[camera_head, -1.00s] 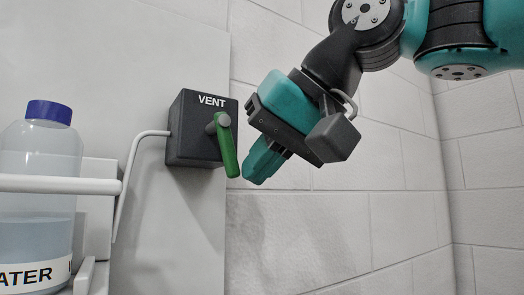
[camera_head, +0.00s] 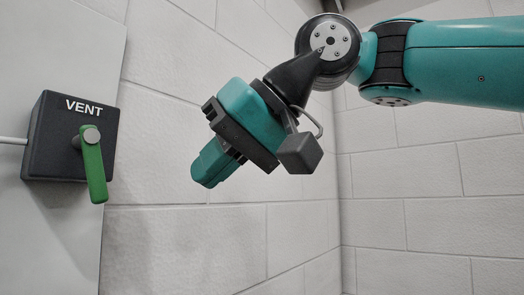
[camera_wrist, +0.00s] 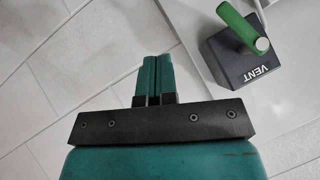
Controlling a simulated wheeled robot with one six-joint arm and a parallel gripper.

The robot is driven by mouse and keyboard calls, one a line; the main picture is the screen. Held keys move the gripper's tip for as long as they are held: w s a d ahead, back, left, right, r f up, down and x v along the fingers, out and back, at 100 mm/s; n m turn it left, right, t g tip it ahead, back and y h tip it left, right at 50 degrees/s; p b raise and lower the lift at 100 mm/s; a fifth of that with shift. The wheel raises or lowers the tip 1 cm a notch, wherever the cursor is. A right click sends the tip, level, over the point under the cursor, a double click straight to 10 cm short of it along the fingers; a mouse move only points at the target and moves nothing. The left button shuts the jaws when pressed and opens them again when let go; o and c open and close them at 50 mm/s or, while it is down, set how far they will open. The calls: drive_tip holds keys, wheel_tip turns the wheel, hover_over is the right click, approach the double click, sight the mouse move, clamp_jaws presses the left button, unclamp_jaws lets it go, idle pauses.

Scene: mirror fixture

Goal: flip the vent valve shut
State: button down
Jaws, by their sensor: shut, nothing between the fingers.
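The vent valve is a dark grey box (camera_head: 52,140) marked VENT, fixed on a light panel at the left of the head view. Its green handle (camera_head: 95,172) hangs down from a round grey pivot, tilted slightly to the right at its lower end. In the wrist view the box (camera_wrist: 250,68) is at the upper right, with the green handle (camera_wrist: 236,22) pointing to the upper left. My gripper (camera_head: 203,180) is shut and empty, to the right of the handle with a clear gap. Its two teal fingers (camera_wrist: 153,72) lie together in the wrist view.
A pale thin tube (camera_head: 12,141) meets the box's left side. The light panel (camera_head: 60,240) ends just right of the box. A white block wall (camera_head: 180,250) stands behind, with a corner further right. The space between gripper and handle is free.

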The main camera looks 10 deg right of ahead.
drive_tip(key=d, duration=0.5)
drive_tip(key=shift+r+p, duration=0.35)
